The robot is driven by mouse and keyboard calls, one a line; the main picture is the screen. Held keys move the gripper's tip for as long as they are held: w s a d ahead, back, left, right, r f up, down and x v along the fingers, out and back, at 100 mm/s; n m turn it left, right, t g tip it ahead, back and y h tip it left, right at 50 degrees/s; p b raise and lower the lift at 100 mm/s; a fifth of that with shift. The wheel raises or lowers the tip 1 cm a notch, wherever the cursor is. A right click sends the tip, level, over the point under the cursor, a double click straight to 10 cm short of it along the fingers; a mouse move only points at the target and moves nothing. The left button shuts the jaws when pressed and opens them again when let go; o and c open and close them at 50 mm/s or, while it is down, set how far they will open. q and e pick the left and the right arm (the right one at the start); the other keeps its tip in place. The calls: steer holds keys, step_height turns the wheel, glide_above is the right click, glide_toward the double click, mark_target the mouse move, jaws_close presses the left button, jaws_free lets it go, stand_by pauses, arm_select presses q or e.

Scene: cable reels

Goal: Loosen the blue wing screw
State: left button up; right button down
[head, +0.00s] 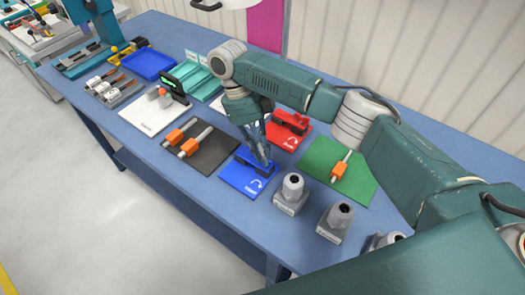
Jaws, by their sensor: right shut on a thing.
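The blue plate (236,178) with a white curved arrow lies near the front edge of the table. A blue raised fixture (268,170) stands on it. My right gripper (263,163) reaches down from above and is shut on the blue wing screw at this fixture. The fingers mostly hide the screw, so its turn angle cannot be told. My left gripper is not in view.
A red plate with a red fixture (288,122) lies just behind. A black mat with orange-and-grey parts (195,150) is at left, a green mat (350,183) at right. Grey sockets (292,190) stand close to the right of the blue plate.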

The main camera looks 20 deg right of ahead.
steer(key=shift+n+t+h+b, duration=0.3)
steer(key=shift+n, duration=0.5)
steer(key=shift+r, duration=0.1)
steer(key=c, duration=1.8)
jaws_free()
steer(key=shift+o, duration=0.2)
steer(key=v, duration=0.7)
steer(key=shift+r, duration=0.15)
steer(key=shift+a, duration=0.15)
